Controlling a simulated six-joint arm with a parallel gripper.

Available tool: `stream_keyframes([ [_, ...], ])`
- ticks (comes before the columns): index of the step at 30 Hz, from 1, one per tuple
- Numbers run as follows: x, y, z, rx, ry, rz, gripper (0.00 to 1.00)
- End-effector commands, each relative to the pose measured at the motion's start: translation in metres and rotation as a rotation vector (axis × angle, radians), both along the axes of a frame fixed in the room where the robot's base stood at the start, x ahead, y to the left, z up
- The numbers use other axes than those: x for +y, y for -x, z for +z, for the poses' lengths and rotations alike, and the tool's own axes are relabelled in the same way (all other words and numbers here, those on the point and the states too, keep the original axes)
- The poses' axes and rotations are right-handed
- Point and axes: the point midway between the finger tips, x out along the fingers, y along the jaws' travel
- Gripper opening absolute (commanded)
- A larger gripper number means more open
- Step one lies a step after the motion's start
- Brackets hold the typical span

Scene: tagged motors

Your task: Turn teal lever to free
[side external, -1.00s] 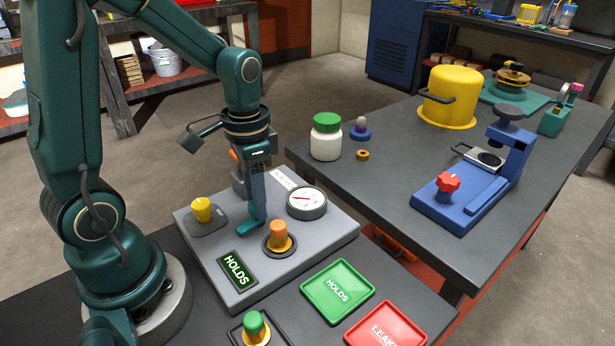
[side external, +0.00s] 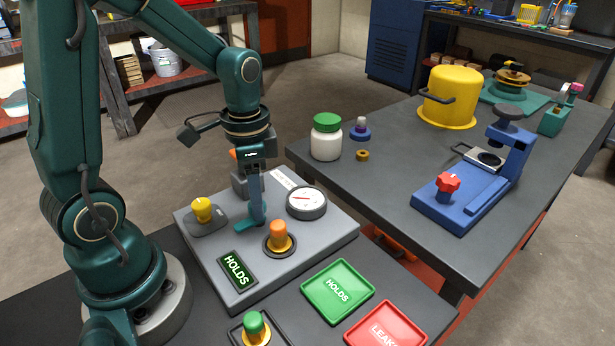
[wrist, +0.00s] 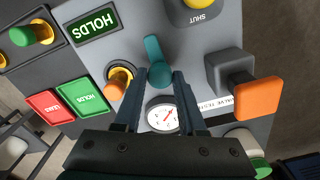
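The teal lever (wrist: 152,47) sits on the grey test panel (wrist: 89,58). In the wrist view its free end points toward the top edge, between the HOLDS display and the SHUT label. My gripper (wrist: 159,77) is open, with one finger on each side of the lever's rounded end. I cannot tell whether either finger touches it. In the side view my gripper (side external: 257,218) points down at the panel, and its fingers largely hide the lever (side external: 246,227).
Around the lever are the HOLDS display (side external: 236,270), an orange-topped part (side external: 278,232) in a yellow ring, a round gauge (side external: 307,202), a yellow knob (side external: 202,209) and a grey block with an orange handle (wrist: 257,98). Green (side external: 338,291) and red (side external: 386,328) trays lie in front.

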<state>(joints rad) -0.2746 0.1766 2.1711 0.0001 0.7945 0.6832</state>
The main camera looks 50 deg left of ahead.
Motion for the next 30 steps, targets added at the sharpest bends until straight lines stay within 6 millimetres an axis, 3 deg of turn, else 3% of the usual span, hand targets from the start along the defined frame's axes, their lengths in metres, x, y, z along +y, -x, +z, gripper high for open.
stream_keyframes([
  [1,0.0,0.001,0.0,0.004,0.0,-0.001,0.58],
  [2,0.0,0.001,0.0,0.004,0.0,-0.001,0.69],
  [13,0.0,0.0,0.003,-0.001,-0.001,0.001,0.69],
  [24,0.0,-0.001,0.044,-0.003,-0.001,0.0,0.69],
  [30,0.0,0.0,0.051,0.001,0.0,0.0,0.69],
])
